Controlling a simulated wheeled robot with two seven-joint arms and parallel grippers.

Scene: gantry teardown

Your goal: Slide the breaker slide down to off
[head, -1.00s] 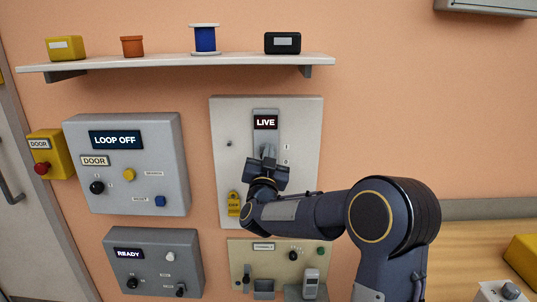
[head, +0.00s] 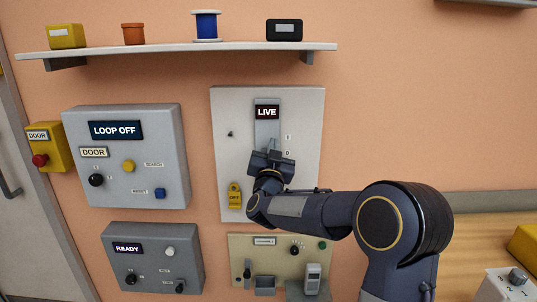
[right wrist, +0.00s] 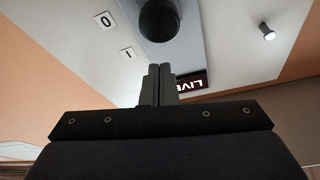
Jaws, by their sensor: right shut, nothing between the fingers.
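The breaker panel (head: 226,150) is a pale plate on the wall with a grey vertical track (head: 267,128) and a lit LIVE display (head: 267,112) at its top. Marks 1 and 0 stand right of the track, 0 below 1. My right gripper (head: 272,146) is shut and empty over the lower track and hides the slide in the head view. In the right wrist view, which is upside down, a dark round knob (right wrist: 158,18), seemingly the slide's, lies about level with the 0 mark (right wrist: 105,20), beyond the shut fingertips (right wrist: 160,68). I cannot tell whether they touch. My left gripper is out of view.
A yellow OFF tag (head: 234,197) hangs left of my right gripper. A shelf (head: 190,51) with small objects is above. The LOOP OFF box (head: 125,175) and READY box (head: 152,245) stand left; a beige panel (head: 236,240) is below.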

